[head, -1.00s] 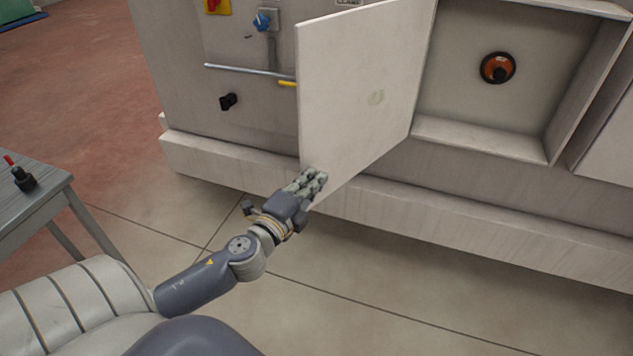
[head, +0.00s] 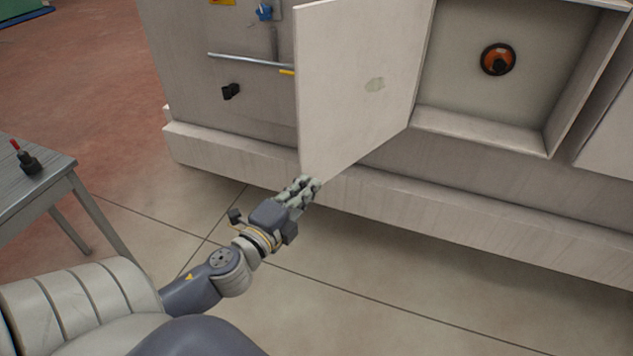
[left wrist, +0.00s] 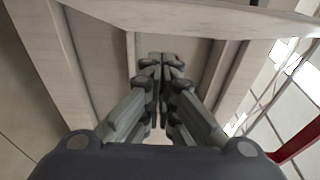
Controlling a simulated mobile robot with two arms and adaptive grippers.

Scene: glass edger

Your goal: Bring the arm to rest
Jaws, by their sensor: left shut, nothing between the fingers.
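My left gripper (head: 304,187) is at the lower edge of the open cabinet door (head: 362,85) in the head view. Its fingers are closed together with nothing between them. It also shows in the left wrist view (left wrist: 160,62), fingertips together, with pale panels of the machine beyond. I cannot tell whether the fingers touch the door or stand just apart from it. My left arm reaches in from the lower left. My right gripper is not in view.
The machine (head: 240,110) has an open compartment with an orange and black knob (head: 498,60). A horizontal metal bar (head: 250,61) and a black knob (head: 231,91) are left of the door. A grey table (head: 40,185) stands at left. The tiled floor (head: 400,310) is clear.

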